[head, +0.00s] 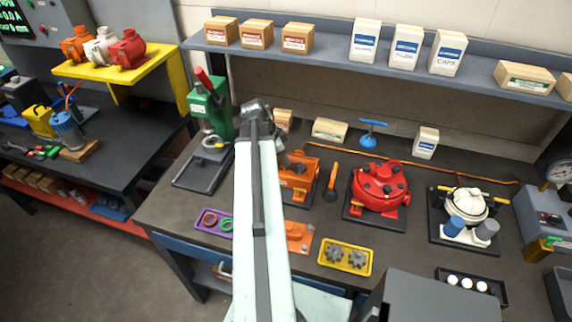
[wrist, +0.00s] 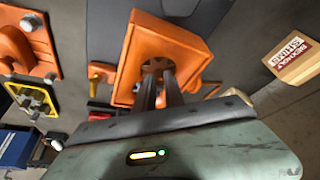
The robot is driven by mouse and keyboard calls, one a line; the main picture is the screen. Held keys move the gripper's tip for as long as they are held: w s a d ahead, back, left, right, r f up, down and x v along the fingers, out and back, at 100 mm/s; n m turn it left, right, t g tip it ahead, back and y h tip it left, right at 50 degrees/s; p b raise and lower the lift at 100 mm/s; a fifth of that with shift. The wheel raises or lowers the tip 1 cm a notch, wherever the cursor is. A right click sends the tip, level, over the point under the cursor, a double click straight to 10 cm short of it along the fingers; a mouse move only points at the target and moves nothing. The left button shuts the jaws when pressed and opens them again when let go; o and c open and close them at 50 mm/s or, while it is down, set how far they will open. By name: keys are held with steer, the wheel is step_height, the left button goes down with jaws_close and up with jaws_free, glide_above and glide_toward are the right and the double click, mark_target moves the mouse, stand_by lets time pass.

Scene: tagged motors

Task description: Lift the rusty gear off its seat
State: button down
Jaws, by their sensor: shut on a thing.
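An orange motor housing (head: 299,180) stands on the bench just right of my arm in the head view. In the wrist view the open orange housing (wrist: 172,42) fills the top middle. The fingers of my gripper (wrist: 160,78) reach into its round opening, close together. They are shut on the rusty gear (wrist: 156,64), a small dark brown part at the opening, mostly hidden by the fingers and the rim. I cannot tell whether it still touches its seat. In the head view my arm covers part of the housing.
A yellow tray (head: 345,270) with two grey gears and an orange plate (head: 299,238) lie in front. A purple tray (head: 213,232) holds rings. A red motor (head: 380,188) stands to the right, a green press (head: 208,108) to the left. A shelf (head: 330,50) runs behind.

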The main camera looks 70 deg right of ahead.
step_height(320, 180, up, 13)
steer(key=p, duration=1.3)
